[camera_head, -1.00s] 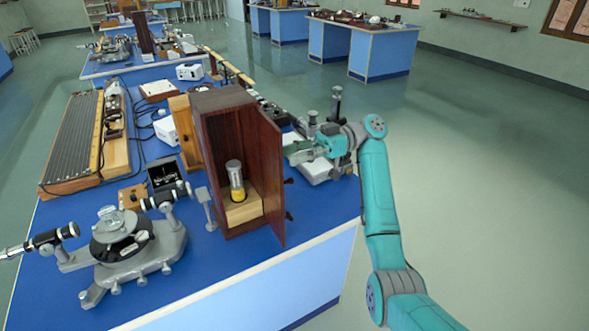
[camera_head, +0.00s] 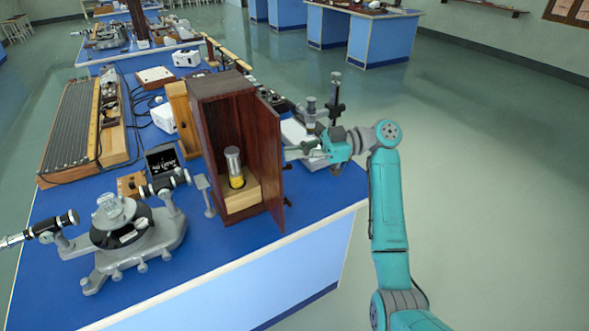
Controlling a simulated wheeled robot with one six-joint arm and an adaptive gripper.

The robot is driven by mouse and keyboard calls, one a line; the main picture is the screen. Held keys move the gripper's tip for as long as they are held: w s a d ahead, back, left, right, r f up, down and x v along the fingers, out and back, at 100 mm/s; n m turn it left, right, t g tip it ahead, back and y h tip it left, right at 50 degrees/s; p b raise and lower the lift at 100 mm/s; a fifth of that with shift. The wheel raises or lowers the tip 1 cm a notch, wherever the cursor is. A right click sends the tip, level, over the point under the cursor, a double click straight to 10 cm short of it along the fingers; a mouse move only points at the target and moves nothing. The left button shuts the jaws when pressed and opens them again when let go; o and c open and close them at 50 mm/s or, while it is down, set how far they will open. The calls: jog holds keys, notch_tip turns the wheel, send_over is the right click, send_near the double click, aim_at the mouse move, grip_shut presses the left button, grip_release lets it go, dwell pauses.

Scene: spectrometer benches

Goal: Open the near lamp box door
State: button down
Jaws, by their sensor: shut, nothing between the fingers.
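The near lamp box (camera_head: 222,100) is a dark reddish-brown wooden cabinet on the blue bench. Its door (camera_head: 268,160) stands wide open, swung out on the right side of the box. Inside, a lamp with a silver top and yellow base (camera_head: 235,168) stands upright on a pale wooden block (camera_head: 240,198). A small dark knob (camera_head: 288,202) shows at the door's outer side. My gripper (camera_head: 296,153) is shut and empty, just right of the door on its outer side. I cannot tell whether its fingertips touch the door; they are partly hidden.
A grey spectrometer (camera_head: 130,235) stands at the bench's front left. A small stand (camera_head: 206,195) is beside the box. A white-based instrument (camera_head: 300,131) sits behind my gripper. The blue bench top (camera_head: 250,232) is clear in front of the box, and open floor lies right.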

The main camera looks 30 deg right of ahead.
aim_at(280, 174)
jog(key=s+f+n+t+h, duration=0.2)
jog(key=s+n+t+h, duration=0.1)
jog(key=s+t+h, duration=0.3)
jog(key=s+f+n+t+h, duration=0.25)
jog(key=s+t, duration=0.25)
jog(key=s, duration=0.3)
jog(key=shift+h, duration=0.45)
jog(key=x, duration=0.3)
jog(key=d+x, duration=0.1)
jog(key=x, duration=0.3)
jog(key=w+d+x, duration=0.1)
jog(key=x, duration=0.3)
jog(key=shift+d+r, duration=0.15)
jog(key=shift+w+d, duration=0.6)
jog(key=shift+d, duration=0.05)
jog(key=shift+d, duration=0.1)
jog(key=d, duration=0.2)
jog(key=w+d, duration=0.1)
jog(key=d, duration=0.1)
